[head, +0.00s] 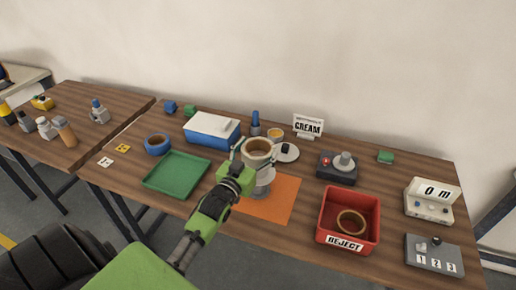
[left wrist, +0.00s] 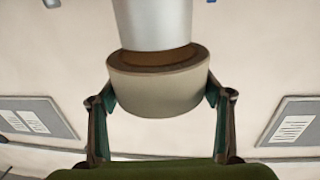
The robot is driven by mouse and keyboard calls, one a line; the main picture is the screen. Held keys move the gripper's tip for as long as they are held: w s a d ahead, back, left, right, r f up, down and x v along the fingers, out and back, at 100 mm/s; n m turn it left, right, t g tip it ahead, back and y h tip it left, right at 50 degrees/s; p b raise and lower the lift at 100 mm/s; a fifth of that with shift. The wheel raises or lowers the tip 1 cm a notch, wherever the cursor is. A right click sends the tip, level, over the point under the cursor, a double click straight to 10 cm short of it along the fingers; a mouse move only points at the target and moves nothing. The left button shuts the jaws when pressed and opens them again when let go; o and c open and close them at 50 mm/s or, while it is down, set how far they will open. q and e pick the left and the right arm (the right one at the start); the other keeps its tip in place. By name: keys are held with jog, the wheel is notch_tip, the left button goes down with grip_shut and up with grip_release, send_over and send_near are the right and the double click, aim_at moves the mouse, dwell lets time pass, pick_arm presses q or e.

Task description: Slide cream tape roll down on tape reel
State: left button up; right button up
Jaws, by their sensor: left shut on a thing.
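My left gripper (head: 244,160) is shut on the cream tape roll (head: 257,147), with a finger on each side of it. The roll also shows between both fingers in the left wrist view (left wrist: 158,92). The grey tape reel (head: 265,177) stands upright below the roll, over the orange mat. In the left wrist view the pale reel cylinder (left wrist: 153,22) meets the roll's brown core opening. How far the roll sits over the reel I cannot tell. The gripper and forearm hide part of the reel. My right gripper is not in view.
A green tray (head: 178,174) and blue tape roll (head: 157,144) lie left. The CREAM sign (head: 308,127) stands behind. A red REJECT bin (head: 328,236) holding a ring is at right, near the front edge. The orange mat (head: 284,205) has free room.

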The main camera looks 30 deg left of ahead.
pick_arm(q)
jog(key=shift+r, duration=0.15)
dwell(0.3)
jog(key=shift+f+b, duration=1.95)
jog(key=shift+f, duration=1.15)
jog(key=o, duration=1.2)
jog(key=shift+f, duration=0.1)
jog(key=s+d, duration=0.1)
jog(key=s, duration=1.1)
jog(key=shift+d, duration=0.35)
